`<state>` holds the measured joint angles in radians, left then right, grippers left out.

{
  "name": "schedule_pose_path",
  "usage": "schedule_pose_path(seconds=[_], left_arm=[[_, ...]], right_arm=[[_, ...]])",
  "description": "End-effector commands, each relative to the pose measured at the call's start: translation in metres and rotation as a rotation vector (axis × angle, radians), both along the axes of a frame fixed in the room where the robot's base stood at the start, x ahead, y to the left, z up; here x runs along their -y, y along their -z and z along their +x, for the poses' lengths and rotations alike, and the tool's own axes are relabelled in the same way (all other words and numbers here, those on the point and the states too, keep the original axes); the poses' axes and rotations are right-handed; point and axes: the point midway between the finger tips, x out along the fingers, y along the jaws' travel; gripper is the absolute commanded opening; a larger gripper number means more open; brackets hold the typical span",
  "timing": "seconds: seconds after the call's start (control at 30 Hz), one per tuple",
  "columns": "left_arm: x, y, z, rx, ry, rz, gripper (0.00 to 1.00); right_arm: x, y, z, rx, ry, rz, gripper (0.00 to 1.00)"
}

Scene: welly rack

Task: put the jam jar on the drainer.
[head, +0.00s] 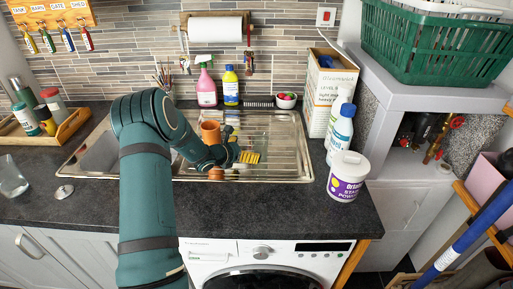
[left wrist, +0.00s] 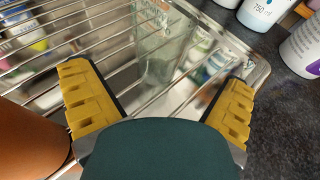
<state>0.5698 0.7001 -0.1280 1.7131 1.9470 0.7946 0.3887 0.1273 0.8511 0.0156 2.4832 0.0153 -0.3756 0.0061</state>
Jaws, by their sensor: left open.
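A clear glass vessel, which looks like the jam jar (left wrist: 158,42), shows in the left wrist view. It appears to stand on the shiny metal drainer (head: 285,135), whose ribs (left wrist: 100,75) fill much of that view. My left gripper (head: 249,157) is low over the drainer. In the left wrist view its yellow fingers (left wrist: 158,85) are spread wide with nothing between the tips, and the glass is beyond them. My right gripper is not in view.
A terracotta pot (head: 210,131) stands close left of my gripper. A white tub (head: 347,177), a blue-capped bottle (head: 341,133) and a box (head: 326,95) stand to the right. Another clear glass (head: 12,177) is at the far left. The front counter (head: 270,205) is clear.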

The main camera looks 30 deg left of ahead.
Motion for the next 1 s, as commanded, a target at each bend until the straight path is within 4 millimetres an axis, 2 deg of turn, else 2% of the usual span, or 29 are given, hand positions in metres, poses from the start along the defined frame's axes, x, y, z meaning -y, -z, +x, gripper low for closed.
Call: schedule_pose_path(seconds=[0.1, 0.3, 0.9, 1.0], left_arm=[[-0.005, -0.007, -0.019, 0.0, -0.002, 0.0, 1.0], [-0.009, -0.013, -0.036, 0.0, -0.001, 0.0, 1.0], [-0.009, -0.014, -0.038, 0.0, 0.0, 0.0, 1.0], [-0.009, -0.02, -0.038, 0.0, 0.0, 0.0, 1.0]], right_arm=[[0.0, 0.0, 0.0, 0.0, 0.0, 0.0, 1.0], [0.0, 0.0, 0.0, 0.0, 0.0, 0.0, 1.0], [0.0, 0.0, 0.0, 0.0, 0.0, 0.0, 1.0], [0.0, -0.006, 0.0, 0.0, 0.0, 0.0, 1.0]])
